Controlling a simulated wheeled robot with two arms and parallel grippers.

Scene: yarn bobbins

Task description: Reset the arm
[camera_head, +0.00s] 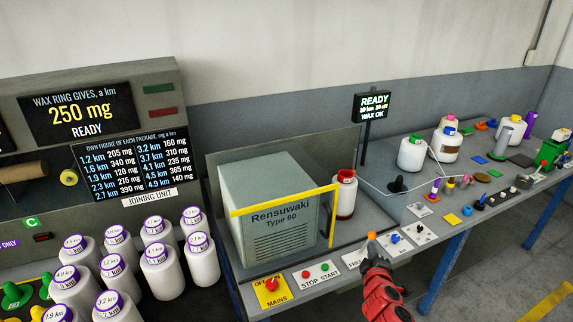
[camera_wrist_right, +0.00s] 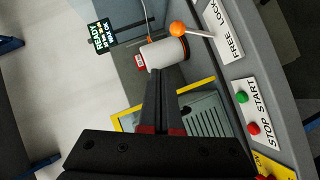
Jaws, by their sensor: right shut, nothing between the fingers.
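My red right arm comes in from the bottom of the head view, and its gripper (camera_head: 374,252) is over the front edge of the machine bench, beside the orange-knobbed lever (camera_head: 371,236). In the right wrist view the two dark fingers (camera_wrist_right: 166,95) are together with nothing between them. The orange knob (camera_wrist_right: 178,29) stands beyond the fingertips there, by the FREE LOCK plate (camera_wrist_right: 225,30). Whether the gripper touches the lever cannot be told. My left gripper is in neither view.
The Rensuwaki box (camera_head: 268,215) with its yellow bar (camera_head: 285,200) stands left of the gripper. A white and red bobbin (camera_head: 345,195) stands behind it. STOP START buttons (camera_head: 315,272) line the front edge. Several white bobbins (camera_head: 160,270) crowd the left. Floor is open at right.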

